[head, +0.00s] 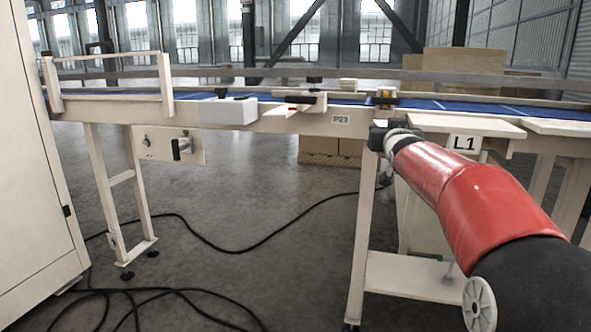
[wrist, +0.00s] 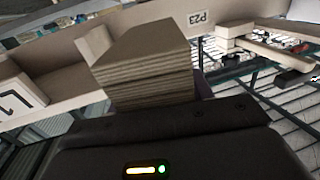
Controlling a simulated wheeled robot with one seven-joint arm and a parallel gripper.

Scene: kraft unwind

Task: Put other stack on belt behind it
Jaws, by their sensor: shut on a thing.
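In the wrist view, a brown stack of flat layered sheets (wrist: 150,80) stands right in front of my gripper (wrist: 152,106), which is shut on it; its fingertips are mostly hidden. In the head view, my gripper (head: 382,137) is at the front edge of the conveyor frame, between the P23 and L1 labels, and I cannot make out the held stack there. The blue belt (head: 450,105) runs behind that frame.
Pale side shelves (head: 460,124) stick out right of my gripper. A white box (head: 229,111) and a small bracket (head: 306,101) sit along the frame to the left. A rail (head: 200,73) runs behind the belt. Black cables (head: 220,250) lie on the floor.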

